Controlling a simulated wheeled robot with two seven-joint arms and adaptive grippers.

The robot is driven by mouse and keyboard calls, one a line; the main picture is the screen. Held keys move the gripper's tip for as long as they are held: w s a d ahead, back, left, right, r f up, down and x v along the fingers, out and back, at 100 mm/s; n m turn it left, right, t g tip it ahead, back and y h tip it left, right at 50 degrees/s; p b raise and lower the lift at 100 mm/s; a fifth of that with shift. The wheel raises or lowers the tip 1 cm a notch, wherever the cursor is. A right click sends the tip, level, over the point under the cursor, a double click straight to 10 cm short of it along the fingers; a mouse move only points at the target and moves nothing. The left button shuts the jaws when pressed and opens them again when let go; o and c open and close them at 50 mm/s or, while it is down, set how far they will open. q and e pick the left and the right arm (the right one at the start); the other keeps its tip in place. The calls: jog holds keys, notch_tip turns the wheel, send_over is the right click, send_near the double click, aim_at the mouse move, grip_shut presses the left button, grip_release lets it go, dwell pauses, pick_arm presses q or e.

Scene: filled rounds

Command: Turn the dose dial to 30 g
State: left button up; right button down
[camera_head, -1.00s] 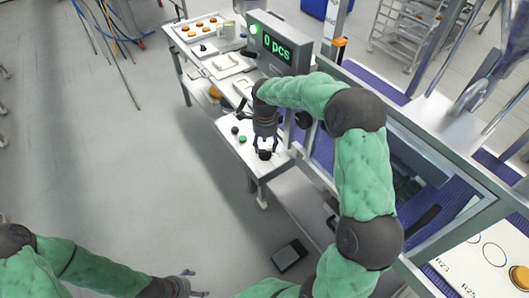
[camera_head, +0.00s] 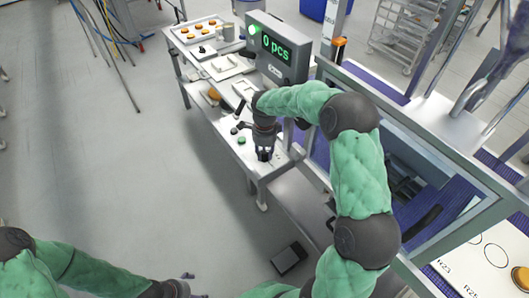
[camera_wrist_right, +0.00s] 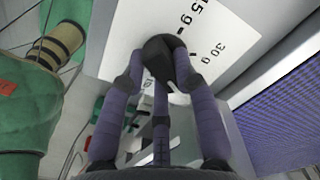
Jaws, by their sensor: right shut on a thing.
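The dose dial is a black knob (camera_wrist_right: 160,50) on a white panel in the right wrist view. The printed marks "15 g" (camera_wrist_right: 190,12) and "30 g" (camera_wrist_right: 207,52) stand around it, with short black ticks. Its pointer cannot be made out clearly. My right gripper (camera_wrist_right: 158,68) is shut on the knob; in the head view the gripper (camera_head: 264,153) is at the near end of the bench and largely hides the dial. My left gripper (camera_head: 192,286) is at the bottom edge of the head view, partly cut off, its fingertips apart, away from the bench.
A green button (camera_head: 241,140) lies left of my right gripper. Trays (camera_head: 226,66) and a tray of orange rounds (camera_head: 194,28) are farther back.

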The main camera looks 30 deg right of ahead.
aim_at(266, 152)
jog(key=shift+n, duration=0.3)
jog(key=n+p, duration=0.1)
jog(key=n, duration=0.4)
jog(key=shift+d+p, duration=0.15)
jog(key=shift+p, duration=0.25)
jog(key=n+p, duration=0.1)
jog(key=n, duration=0.5)
jog(key=shift+d, duration=0.15)
jog(key=shift+n, duration=0.3)
jog(key=c, duration=0.9)
grip_release()
jog(key=shift+c, duration=0.2)
jog(key=shift+r, duration=0.15)
notch_tip(266, 152, up, 12)
jog(key=shift+f, duration=0.2)
